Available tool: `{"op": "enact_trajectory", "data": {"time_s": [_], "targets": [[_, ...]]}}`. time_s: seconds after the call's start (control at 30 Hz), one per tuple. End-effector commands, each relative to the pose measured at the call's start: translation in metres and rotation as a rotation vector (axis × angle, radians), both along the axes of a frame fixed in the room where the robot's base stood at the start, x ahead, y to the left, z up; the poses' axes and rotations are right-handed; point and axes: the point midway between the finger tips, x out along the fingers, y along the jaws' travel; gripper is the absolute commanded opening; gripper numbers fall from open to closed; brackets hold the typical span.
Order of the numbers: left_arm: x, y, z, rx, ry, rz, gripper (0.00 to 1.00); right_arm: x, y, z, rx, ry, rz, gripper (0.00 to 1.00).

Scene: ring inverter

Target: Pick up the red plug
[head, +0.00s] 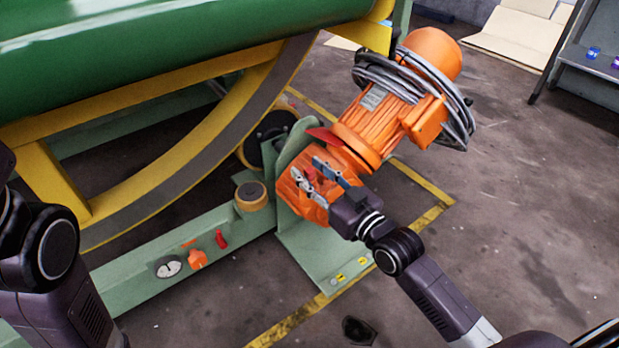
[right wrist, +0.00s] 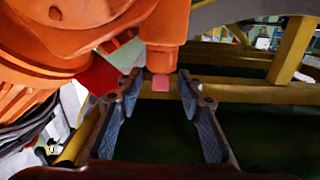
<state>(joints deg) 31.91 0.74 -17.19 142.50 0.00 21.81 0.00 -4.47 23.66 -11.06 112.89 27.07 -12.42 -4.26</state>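A small red plug (head: 310,172) sits on the orange gearbox housing (head: 294,196) in the head view. In the right wrist view the plug (right wrist: 160,83) shows as a pinkish-red tip at the end of a short orange stub. My right gripper (head: 314,177) is open, with its two blue-grey fingers on either side of the plug. In the right wrist view the fingers (right wrist: 157,88) stand clearly apart, with gaps to the plug. My left arm shows at the left edge of the head view, but its gripper is not in view.
A red funnel-like part (head: 325,137) is close to the right gripper. An orange motor (head: 385,112) wrapped in grey cable (head: 458,122) stands behind. A green beam (head: 150,255) carries a gauge (head: 168,267) and a red fitting (head: 221,240).

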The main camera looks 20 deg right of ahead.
Motion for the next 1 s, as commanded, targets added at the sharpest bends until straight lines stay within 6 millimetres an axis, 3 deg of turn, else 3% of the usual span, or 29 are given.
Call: {"op": "enact_trajectory", "data": {"time_s": [0.13, 0.4, 0.77, 0.97, 1.0], "targets": [[0.000, 0.000, 0.000, 0.000, 0.001, 0.000, 0.40, 0.000, 0.000, 0.000, 0.000, 0.000, 0.000, 0.34], [0.001, 0.000, 0.000, 0.000, 0.001, 0.000, 0.40, 0.000, 0.000, 0.000, 0.000, 0.000, 0.000, 0.04], [0.000, 0.000, 0.001, 0.000, 0.000, -0.001, 0.40, 0.000, 0.000, 0.002, 0.000, -0.001, 0.000, 0.04], [0.001, 0.001, 0.006, -0.004, -0.002, -0.003, 0.40, 0.000, 0.000, 0.014, 0.000, -0.001, 0.000, 0.04], [0.008, 0.001, 0.003, -0.002, 0.023, -0.002, 0.40, 0.000, 0.000, 0.019, 0.000, -0.001, 0.000, 0.04]]}}
